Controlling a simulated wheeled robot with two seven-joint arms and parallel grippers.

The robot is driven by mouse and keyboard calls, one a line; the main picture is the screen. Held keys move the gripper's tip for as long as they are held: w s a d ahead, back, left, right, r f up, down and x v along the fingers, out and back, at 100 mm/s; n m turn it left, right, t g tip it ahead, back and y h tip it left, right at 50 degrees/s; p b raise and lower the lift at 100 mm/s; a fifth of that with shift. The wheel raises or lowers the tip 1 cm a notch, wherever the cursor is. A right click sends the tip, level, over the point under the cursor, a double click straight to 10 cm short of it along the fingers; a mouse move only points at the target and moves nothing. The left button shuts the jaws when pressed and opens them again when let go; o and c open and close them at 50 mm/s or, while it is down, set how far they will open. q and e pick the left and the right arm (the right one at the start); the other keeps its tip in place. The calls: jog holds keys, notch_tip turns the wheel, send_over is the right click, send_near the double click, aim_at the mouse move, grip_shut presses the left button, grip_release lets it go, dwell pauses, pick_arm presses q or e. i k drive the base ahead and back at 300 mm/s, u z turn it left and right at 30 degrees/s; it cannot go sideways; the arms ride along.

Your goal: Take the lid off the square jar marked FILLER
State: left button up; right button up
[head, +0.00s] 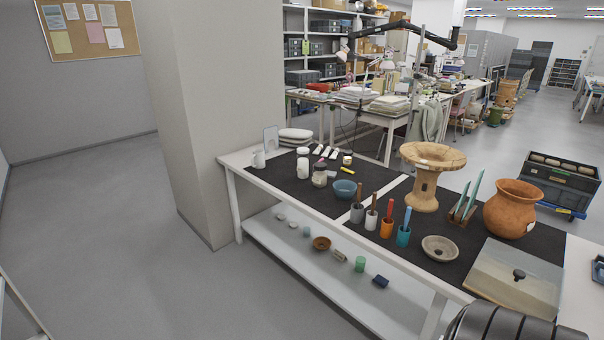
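I cannot read the word FILLER on anything in the head view. Small jars stand at the left part of the worktable: a white jar (303,168), a clear jar with pale contents (319,178) and a small pale-lidded jar (347,159). They are too small to tell whether any is square. A broad square box with a flat pale lid and a dark knob (518,275) sits at the table's near right; its lid is on and no marking shows.
The worktable (222,160) has dark mats, a blue bowl (344,190), several tool cups, a wooden stand (427,175), a shallow dish (439,248) and a terracotta pot (512,208). A lower shelf holds small vessels. A pillar (205,120) stands at left; the left floor is clear.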

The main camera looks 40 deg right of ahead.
aim_at(319, 179)
jog(key=i, duration=2.45)
jog(key=z, duration=2.25)
